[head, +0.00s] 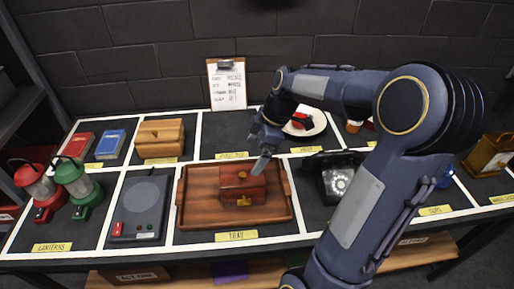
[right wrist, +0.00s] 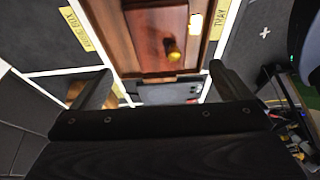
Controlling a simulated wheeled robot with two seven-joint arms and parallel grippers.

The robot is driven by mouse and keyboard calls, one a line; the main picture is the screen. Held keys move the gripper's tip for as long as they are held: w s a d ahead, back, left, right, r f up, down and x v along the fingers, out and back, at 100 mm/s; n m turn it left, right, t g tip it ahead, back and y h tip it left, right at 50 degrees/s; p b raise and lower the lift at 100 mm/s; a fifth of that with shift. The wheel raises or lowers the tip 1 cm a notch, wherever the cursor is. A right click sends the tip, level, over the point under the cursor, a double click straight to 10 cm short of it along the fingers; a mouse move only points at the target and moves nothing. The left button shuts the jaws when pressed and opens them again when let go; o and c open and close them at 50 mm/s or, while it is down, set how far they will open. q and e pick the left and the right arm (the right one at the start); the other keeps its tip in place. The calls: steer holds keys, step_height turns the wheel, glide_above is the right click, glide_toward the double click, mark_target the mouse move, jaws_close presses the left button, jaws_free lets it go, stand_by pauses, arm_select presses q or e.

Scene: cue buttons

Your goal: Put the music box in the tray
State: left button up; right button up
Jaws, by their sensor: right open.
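A dark reddish-brown wooden box (head: 243,186), which I take for the music box, sits inside the brown wooden tray (head: 188,212), near its middle. It has a small brass knob on top and a brass latch in front. In the right wrist view the box (right wrist: 145,40) shows with its knob, beyond the fingers. My right gripper (head: 263,165) is above the box's back right part in the head view. Its fingers (right wrist: 160,82) are apart with nothing between them, and it looks clear of the box. My left gripper is not in view.
A lighter wooden box (head: 160,138) stands behind the tray to the left. A grey device with a red button (head: 139,208) and lanterns (head: 77,182) are left of the tray. A black telephone (head: 334,180) is to the right. A clipboard (head: 227,84) leans at the back wall.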

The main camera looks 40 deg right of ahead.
steer(key=s+a+m+t, duration=0.1)
steer(key=s+a+m, duration=0.5)
steer(key=s, duration=0.2)
steer(key=s+a+r+m+t, duration=0.1)
steer(key=s+a+m+t, duration=0.1)
steer(key=s+a+m, duration=0.4)
steer(key=s+m, duration=0.1)
steer(key=s, duration=0.2)
steer(key=shift+a+m, duration=0.3)
steer(key=shift+a, duration=0.1)
steer(key=shift+s+d+r, duration=0.1)
steer(key=shift+r, duration=0.05)
